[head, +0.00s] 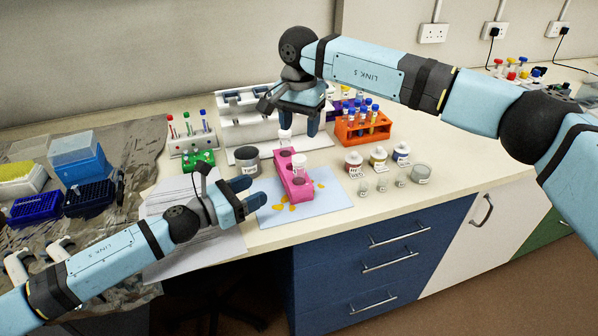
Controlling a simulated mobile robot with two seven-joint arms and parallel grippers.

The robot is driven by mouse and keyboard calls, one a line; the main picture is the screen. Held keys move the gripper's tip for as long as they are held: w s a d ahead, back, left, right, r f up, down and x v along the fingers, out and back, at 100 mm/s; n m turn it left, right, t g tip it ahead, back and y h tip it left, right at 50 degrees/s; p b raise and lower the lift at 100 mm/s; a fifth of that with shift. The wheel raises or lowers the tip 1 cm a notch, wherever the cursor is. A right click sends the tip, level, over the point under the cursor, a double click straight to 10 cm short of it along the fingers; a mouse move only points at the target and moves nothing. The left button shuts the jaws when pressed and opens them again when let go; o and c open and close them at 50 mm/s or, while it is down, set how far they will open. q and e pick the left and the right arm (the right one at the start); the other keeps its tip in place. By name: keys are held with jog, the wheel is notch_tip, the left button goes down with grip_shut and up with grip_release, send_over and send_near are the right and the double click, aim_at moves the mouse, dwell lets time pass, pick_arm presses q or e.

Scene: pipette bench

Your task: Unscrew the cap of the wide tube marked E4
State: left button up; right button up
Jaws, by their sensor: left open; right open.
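A pink rack (306,190) stands on a light blue mat (325,201) at the middle of the bench in the head view. It holds wide tubes with white caps: a front capped tube (299,161) and a back capped tube (285,137). I cannot read any marking, so I cannot tell which is E4. My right gripper (298,122) is open, pointing down just above the back tube, and partly hides the area behind it. My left gripper (251,193) is open and empty, low at the left of the rack, its fingers pointing towards it.
A dark grey pot (246,160) stands left of the rack, near a green rack (198,161). An orange rack (350,139) of tubes is behind right. Jars and small vials (364,187) stand right of the mat. Yellow scraps (318,185) lie on the mat.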

aim_at(299, 170)
pick_arm(q)
jog(key=x, duration=1.3)
jog(key=shift+d, duration=0.25)
jog(key=shift+s, duration=0.1)
jog(key=shift+r, duration=0.1)
grip_shut()
